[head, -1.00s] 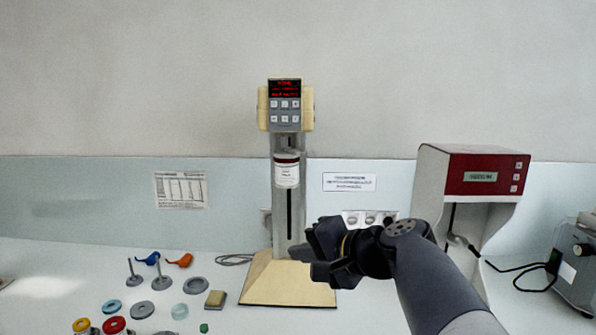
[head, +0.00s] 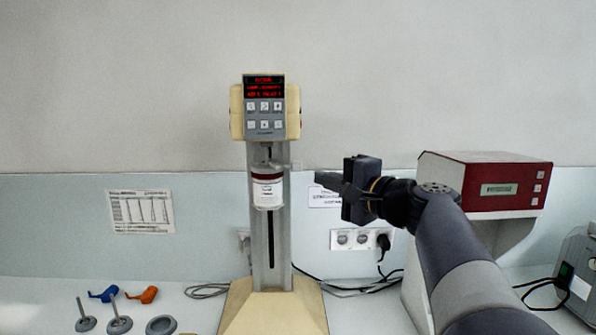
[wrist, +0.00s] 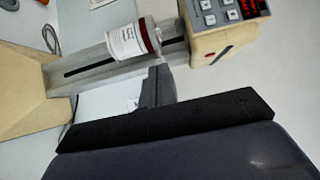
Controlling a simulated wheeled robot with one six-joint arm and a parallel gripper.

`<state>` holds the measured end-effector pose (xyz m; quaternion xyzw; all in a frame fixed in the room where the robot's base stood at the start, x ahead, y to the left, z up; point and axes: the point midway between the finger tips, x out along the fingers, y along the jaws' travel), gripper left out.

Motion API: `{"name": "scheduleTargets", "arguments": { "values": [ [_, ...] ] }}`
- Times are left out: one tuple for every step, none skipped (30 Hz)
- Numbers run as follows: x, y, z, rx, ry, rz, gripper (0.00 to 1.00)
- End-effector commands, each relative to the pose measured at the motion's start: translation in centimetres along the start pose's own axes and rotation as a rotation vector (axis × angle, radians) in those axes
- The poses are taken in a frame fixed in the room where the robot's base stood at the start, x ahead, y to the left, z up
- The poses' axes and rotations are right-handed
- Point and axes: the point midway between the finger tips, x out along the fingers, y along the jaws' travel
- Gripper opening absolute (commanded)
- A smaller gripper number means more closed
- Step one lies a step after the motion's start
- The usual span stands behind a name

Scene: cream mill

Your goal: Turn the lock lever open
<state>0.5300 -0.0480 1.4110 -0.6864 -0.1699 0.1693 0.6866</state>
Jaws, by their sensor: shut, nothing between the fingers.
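The mill (head: 270,225) is a cream and grey stand with a keypad head (head: 265,105) and a lit red display. A white jar with a dark red band (head: 268,192) hangs on its slotted column; the jar also shows in the wrist view (wrist: 127,40). A small grey lever (head: 281,165) sticks out to the right at the jar's top. My gripper (head: 320,178) is shut and empty, just right of the lever and slightly lower, with a small gap in the picture.
A red and white machine (head: 505,190) stands at right, with a grey box (head: 578,270) beyond it. Wall sockets (head: 358,238) and cables lie behind my arm. Stemmed grey discs (head: 119,322) and blue and orange pieces (head: 140,295) lie at lower left.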

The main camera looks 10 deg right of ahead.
Motion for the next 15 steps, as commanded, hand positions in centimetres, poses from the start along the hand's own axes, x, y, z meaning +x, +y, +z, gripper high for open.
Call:
{"name": "scheduleTargets", "arguments": {
  "values": [
    [0.3,-0.1,0.0,0.001,-0.002,0.000,0.00],
    [0.6,-0.1,0.0,0.001,-0.002,0.001,0.00],
    [1.0,-0.1,0.0,0.001,-0.003,0.001,0.00],
    [1.5,-0.1,0.0,0.002,-0.004,0.002,0.00],
    [1.9,-0.2,0.1,0.003,-0.004,0.002,0.00],
    [2.6,-0.2,0.1,0.004,-0.005,0.002,0.00],
    [3.2,-0.2,0.1,0.003,-0.005,0.002,0.00],
    [3.8,-0.3,0.1,0.003,-0.005,0.002,0.00],
    [4.6,-0.3,0.1,0.003,-0.006,0.002,0.00],
    [5.2,-0.2,0.1,0.003,-0.005,0.003,0.00],
    [5.7,-0.2,0.1,0.002,-0.005,0.003,0.00],
    [6.4,-0.2,0.1,0.003,-0.004,0.002,0.00],
    [6.9,-0.2,0.1,0.003,-0.004,0.002,0.00],
    [7.4,-0.2,0.1,0.002,-0.004,0.002,0.00],
    [8.0,-0.2,0.1,0.001,-0.003,0.002,0.00]
  ]
}}
